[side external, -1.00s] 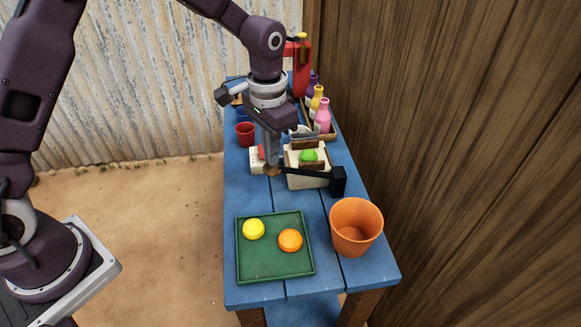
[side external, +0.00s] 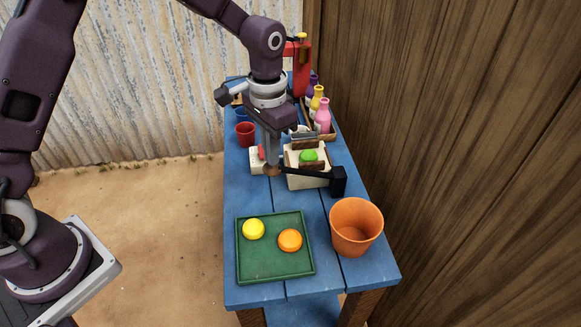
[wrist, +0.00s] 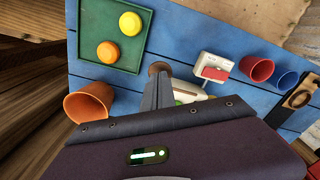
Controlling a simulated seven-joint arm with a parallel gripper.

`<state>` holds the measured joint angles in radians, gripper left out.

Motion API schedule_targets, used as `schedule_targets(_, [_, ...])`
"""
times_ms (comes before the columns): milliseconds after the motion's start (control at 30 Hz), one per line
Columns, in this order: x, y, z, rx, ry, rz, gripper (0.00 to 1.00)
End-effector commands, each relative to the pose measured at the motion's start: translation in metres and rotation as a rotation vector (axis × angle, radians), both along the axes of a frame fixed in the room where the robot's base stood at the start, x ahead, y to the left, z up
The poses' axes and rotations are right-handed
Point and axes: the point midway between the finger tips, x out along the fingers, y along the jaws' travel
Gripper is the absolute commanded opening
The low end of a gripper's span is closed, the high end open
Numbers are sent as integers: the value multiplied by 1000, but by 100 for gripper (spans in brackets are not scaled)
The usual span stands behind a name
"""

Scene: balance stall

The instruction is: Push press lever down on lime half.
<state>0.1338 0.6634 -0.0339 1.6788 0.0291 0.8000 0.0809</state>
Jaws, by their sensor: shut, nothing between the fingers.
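The press is a cream box (side external: 306,180) on the blue table, with a green lime half (side external: 308,155) on top between brown wooden parts. Its black lever (side external: 300,172) runs from a black block (side external: 338,181) at the right to a brown knob (side external: 272,171) at the left, and lies about level. My gripper (side external: 272,165) is shut, pointing down, with its tips at the knob; whether they touch it I cannot tell. In the wrist view the knob (wrist: 158,68) shows at the end of my gripper's fingers (wrist: 157,78). The press is mostly hidden there.
A white box with a red top (side external: 257,158) stands close left of my gripper. A red cup (side external: 245,133) is behind it. Several bottles (side external: 322,116) stand at the back right. A green tray (side external: 275,268) with yellow and orange halves and an orange bucket (side external: 355,228) are in front.

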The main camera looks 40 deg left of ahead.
Motion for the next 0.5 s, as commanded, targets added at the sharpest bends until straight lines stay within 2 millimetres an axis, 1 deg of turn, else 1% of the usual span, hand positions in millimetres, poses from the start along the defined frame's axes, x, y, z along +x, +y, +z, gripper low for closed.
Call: schedule_targets(500, [0, 0, -18, 0, -1, 0, 0])
